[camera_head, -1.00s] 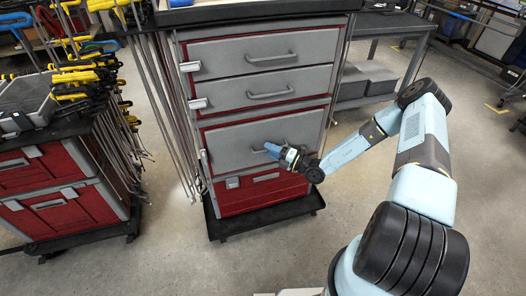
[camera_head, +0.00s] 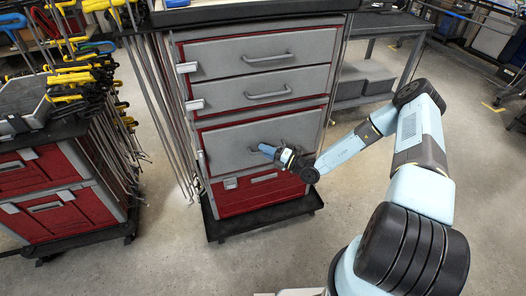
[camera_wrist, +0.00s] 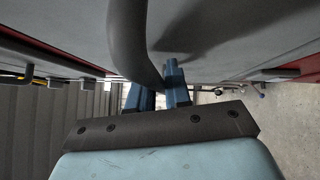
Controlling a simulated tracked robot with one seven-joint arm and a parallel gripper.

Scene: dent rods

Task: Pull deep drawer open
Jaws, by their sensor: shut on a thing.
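The deep drawer (camera_head: 232,146) is the tall grey front in the lower half of the red-and-grey cabinet, below two shallower drawers. Its front looks flush with the cabinet, with no clear gap showing. My gripper (camera_head: 267,149) is at the middle of this front and covers part of the handle. In the wrist view, the dark curved handle (camera_wrist: 128,42) runs down to the blue fingers of my gripper (camera_wrist: 158,90). The fingers are closed around its lower end; the exact contact is partly hidden.
Two shallower drawers (camera_head: 265,75) with bar handles sit above. A red bottom drawer (camera_head: 262,194) is below, over the cabinet's dark base (camera_head: 265,221). Another red cabinet (camera_head: 62,208) with clamps stands at left. A grey shelf table (camera_head: 378,75) is behind. Open floor lies in front.

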